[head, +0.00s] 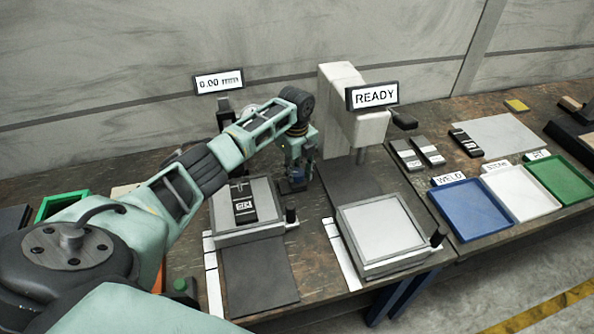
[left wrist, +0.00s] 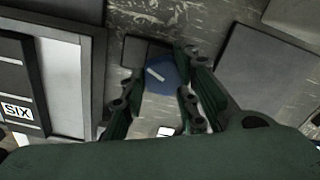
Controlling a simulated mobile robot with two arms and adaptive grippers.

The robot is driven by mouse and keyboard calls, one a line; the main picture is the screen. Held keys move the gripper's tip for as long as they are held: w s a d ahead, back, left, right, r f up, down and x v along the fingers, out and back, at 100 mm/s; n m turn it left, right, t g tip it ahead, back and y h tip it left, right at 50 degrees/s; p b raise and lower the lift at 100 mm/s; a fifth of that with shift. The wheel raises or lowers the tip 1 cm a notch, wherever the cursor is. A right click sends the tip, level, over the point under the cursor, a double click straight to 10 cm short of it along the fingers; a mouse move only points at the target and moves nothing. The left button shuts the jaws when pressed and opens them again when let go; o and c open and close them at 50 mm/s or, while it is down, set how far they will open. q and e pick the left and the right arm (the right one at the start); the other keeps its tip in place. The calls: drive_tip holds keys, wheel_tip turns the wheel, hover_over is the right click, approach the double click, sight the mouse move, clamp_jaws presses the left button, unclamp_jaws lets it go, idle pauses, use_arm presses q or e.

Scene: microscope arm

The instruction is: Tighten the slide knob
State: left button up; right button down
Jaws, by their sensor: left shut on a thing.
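The slide knob (left wrist: 160,73) is blue with a white line on top. In the left wrist view it sits between the fingers of my left gripper (left wrist: 158,88), beside a dark block. In the head view only a little blue of the knob (head: 298,177) shows under my left gripper (head: 297,172), which points down behind the left stage. My left gripper is shut on the knob. The fingers hide part of it. My right gripper is not in view.
The left stage (head: 267,229) carries a dark piece marked "SIX" (left wrist: 17,112). A second stage (head: 345,222) stands under the white column (head: 342,80) with the "READY" sign. A "0.00 mm" display (head: 219,82) stands behind. Blue (head: 440,200), white and green trays lie at right.

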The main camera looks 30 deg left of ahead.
sight(295, 173)
use_arm(q)
drive_tip(key=shift+s+f, duration=0.25)
drive_tip(key=o, duration=1)
drive_tip(key=shift+s+r, duration=0.1)
drive_tip(key=shift+r, duration=0.1)
drive_tip(key=shift+w+r, duration=0.2)
wheel_tip(295, 173, up, 12)
drive_tip(key=shift+f, duration=0.2)
